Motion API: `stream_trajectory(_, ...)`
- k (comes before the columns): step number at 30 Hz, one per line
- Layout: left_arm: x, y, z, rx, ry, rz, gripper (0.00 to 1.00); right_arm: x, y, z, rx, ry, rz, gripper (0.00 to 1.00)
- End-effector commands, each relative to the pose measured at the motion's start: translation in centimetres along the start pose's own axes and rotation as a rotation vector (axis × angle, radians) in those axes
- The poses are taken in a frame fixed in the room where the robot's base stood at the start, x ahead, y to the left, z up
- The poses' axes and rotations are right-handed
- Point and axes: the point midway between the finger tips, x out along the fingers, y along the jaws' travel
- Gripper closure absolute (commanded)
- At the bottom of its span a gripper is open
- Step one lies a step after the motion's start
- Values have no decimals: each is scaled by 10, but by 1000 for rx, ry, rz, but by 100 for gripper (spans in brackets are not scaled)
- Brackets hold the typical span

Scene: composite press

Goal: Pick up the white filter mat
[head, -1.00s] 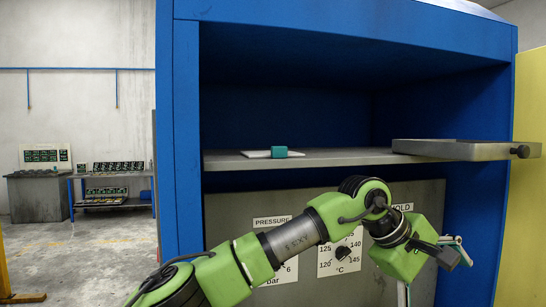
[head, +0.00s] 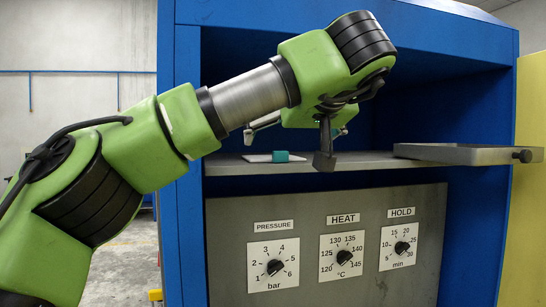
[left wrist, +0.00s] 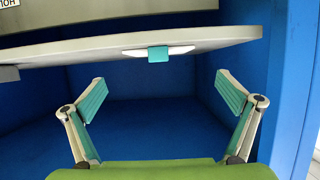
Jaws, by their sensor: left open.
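The white filter mat (head: 256,158) lies flat on the grey shelf of the blue press. In the left wrist view the mat (left wrist: 183,50) shows as a thin white strip at the shelf edge, with the teal block (left wrist: 158,54) in front. My left gripper (left wrist: 160,88) is open and empty, its teal-padded fingers spread wide, apart from the mat. In the head view the left gripper (head: 295,132) is close to the mat, partly hidden by my wrist. My right gripper is not in view.
A grey tray (head: 468,155) with a dark knob rests at the right of the shelf (head: 365,163). Below is a panel with pressure, heat and hold dials (head: 342,257). The blue press (head: 187,220) walls bound the opening; the shelf middle is clear.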

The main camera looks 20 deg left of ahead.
Motion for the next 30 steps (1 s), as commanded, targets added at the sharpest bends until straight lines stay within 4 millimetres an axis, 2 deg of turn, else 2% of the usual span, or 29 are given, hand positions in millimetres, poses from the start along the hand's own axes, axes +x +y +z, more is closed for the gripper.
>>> stream_trajectory(3, 17, 0, -1, -1, -1, 1, 0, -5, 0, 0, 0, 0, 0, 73)
stream_trajectory(10, 34, 1, 0, 0, -2, 1, 0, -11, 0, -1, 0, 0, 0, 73)
stream_trajectory(18, 72, 2, 2, -2, -2, 1, 0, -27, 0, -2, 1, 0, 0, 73)
stream_trajectory(27, 78, 3, 4, -2, 0, 3, 0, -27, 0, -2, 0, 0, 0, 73)
stream_trajectory(29, 78, 3, 4, -2, 0, 3, 13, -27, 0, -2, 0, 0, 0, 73)
stream_trajectory(30, 78, 3, 4, -2, 0, 3, 23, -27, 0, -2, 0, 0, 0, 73)
